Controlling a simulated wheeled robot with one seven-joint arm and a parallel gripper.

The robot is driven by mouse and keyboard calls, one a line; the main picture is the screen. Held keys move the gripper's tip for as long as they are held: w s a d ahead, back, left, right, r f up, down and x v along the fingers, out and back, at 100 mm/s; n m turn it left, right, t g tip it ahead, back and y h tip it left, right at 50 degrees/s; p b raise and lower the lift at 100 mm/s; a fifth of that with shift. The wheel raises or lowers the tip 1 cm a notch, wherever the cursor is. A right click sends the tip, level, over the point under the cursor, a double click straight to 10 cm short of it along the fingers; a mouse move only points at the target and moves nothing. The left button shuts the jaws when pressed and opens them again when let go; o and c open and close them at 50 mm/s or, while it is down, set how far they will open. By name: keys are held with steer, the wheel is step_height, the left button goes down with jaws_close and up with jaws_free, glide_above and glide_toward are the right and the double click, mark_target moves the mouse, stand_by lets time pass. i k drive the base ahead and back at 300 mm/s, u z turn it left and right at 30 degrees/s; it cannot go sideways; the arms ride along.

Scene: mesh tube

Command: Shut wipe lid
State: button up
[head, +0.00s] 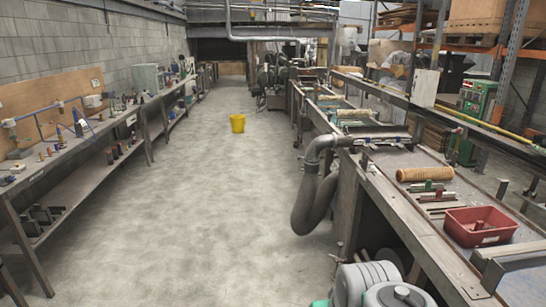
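No container that I can clearly tell is a wipe dispenser shows, and I cannot make out a wipe lid. A yellow bucket-shaped tub (238,124) stands upright on the floor in the middle distance, a little left of the picture's centre. It is too small in view to tell whether it has a lid. My gripper is not in view. Grey and white rounded parts with a bit of green, likely my own arm, show at the bottom right edge, far from the tub.
A long workbench (72,160) with small tools runs along the left wall. On the right, a long bench holds a red bin (480,225) and a tan roll (425,174). A grey bent pipe (309,196) sticks into the aisle. The concrete floor (190,210) between is clear.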

mark_target(372, 131)
steer(key=i, duration=4.8)
steer(key=u, duration=0.25)
